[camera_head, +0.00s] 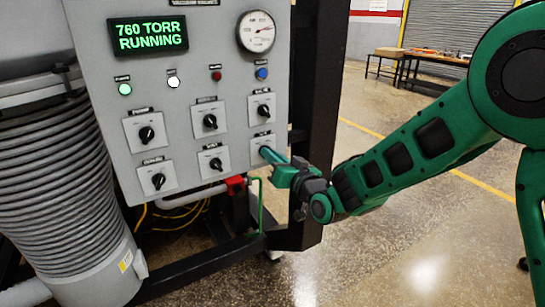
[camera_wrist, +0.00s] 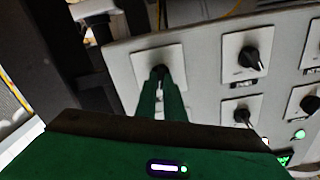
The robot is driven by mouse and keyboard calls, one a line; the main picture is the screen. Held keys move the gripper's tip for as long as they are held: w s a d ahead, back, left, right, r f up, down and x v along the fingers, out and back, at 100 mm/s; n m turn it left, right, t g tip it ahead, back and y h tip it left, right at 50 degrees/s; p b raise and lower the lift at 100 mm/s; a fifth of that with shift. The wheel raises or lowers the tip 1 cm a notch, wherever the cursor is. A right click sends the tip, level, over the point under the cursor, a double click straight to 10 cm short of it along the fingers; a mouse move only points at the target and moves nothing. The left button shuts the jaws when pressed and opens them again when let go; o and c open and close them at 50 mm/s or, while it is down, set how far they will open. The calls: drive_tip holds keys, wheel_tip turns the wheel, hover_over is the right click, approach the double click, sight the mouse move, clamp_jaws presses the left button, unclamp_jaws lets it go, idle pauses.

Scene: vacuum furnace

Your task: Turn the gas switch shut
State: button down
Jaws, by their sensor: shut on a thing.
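The grey control panel (camera_head: 225,150) carries several black rotary switches on pale square plates, with labels too small to read. My gripper (camera_head: 266,153) reaches in from the right to the lower right switch (camera_head: 256,143). Its green fingers hide that switch's knob in the head view. In the wrist view, the two green fingers (camera_wrist: 161,78) are closed around the black knob of this switch (camera_wrist: 158,67), near the panel's edge. I cannot tell from the labels which switch is the gas switch.
A display (camera_head: 149,35) reads 760 TORR RUNNING, and a round gauge (camera_head: 257,32) is beside it. Neighbouring knobs (camera_head: 263,110) and (camera_head: 216,164) are close to my gripper. A red fitting (camera_head: 235,185) and a black frame post (camera_head: 322,90) are nearby. The floor at right is open.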

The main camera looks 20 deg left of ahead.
drive_tip(key=shift+w+d+f+n, duration=0.1)
drive_tip(key=shift+d+f+n, duration=0.05)
drive_tip(key=shift+n, duration=2.35)
drive_tip(key=shift+d+f+n, duration=0.1)
drive_tip(key=shift+n, duration=2.4)
drive_tip(key=c, duration=1.9)
unclamp_jaws()
drive_tip(key=shift+o, duration=0.2)
drive_tip(key=v, duration=1)
drive_tip(key=shift+s+d, duration=0.25)
drive_tip(key=shift+s, duration=0.05)
